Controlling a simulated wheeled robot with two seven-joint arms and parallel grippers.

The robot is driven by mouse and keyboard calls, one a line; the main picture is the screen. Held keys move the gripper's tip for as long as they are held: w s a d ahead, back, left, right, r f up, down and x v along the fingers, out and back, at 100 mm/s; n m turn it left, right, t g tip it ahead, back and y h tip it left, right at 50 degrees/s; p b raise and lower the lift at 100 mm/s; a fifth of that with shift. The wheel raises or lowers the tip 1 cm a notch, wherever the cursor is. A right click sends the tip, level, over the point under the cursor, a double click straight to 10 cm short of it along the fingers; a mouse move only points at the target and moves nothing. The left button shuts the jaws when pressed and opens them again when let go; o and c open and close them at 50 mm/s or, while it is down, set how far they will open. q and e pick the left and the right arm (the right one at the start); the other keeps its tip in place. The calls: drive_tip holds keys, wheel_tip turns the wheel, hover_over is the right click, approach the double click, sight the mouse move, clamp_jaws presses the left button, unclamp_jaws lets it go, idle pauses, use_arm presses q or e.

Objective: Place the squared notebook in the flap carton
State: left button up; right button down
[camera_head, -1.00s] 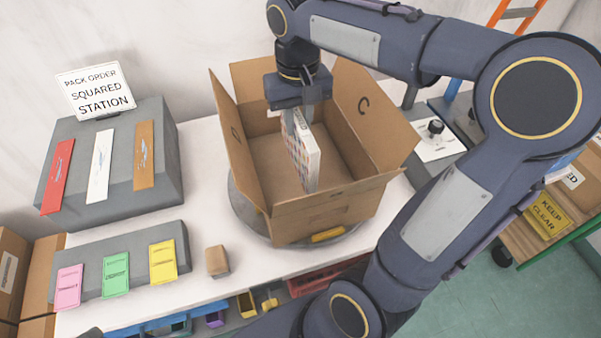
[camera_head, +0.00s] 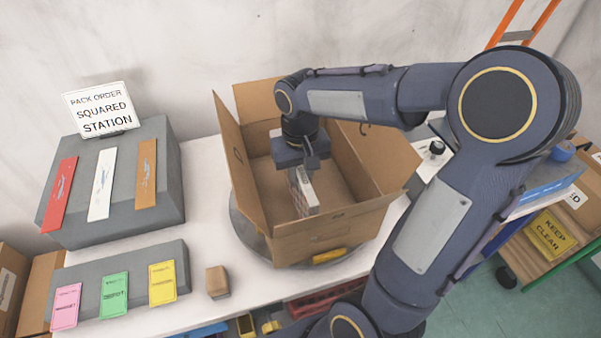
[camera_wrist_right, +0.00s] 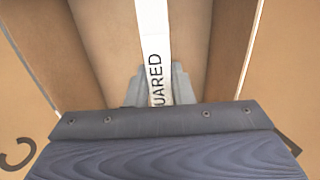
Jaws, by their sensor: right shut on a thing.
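The squared notebook (camera_head: 304,193) stands on edge inside the open flap carton (camera_head: 312,238), with its patterned cover partly showing. My right gripper (camera_head: 304,172) is down inside the carton and shut on the notebook's upper edge. In the right wrist view the notebook's white spine (camera_wrist_right: 154,50) shows part of the word "SQUARED" between the fingers (camera_wrist_right: 155,90). The carton's flaps stand open, and its walls show on both sides. Whether the notebook touches the carton floor I cannot tell. My left gripper is out of view.
The carton sits on a round grey turntable (camera_head: 245,228) on a white table (camera_head: 205,190). To the left are a grey block with red, white and orange strips (camera_head: 146,175), a lower block with coloured cards (camera_head: 115,297), and a small brown block (camera_head: 217,282). A sign (camera_head: 100,108) stands behind.

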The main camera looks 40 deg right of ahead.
drive_tip(key=shift+f+b, duration=0.35)
drive_tip(key=shift+f, duration=0.25)
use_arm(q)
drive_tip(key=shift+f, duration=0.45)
use_arm(e)
drive_tip(key=c, duration=1.3)
unclamp_jaws()
drive_tip(key=shift+r, duration=0.1)
drive_tip(key=shift+r+p, duration=0.35)
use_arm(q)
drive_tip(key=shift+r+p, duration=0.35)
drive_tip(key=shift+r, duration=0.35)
use_arm(e)
wheel_tip(320, 180, up, 12)
drive_tip(key=shift+r, duration=0.2)
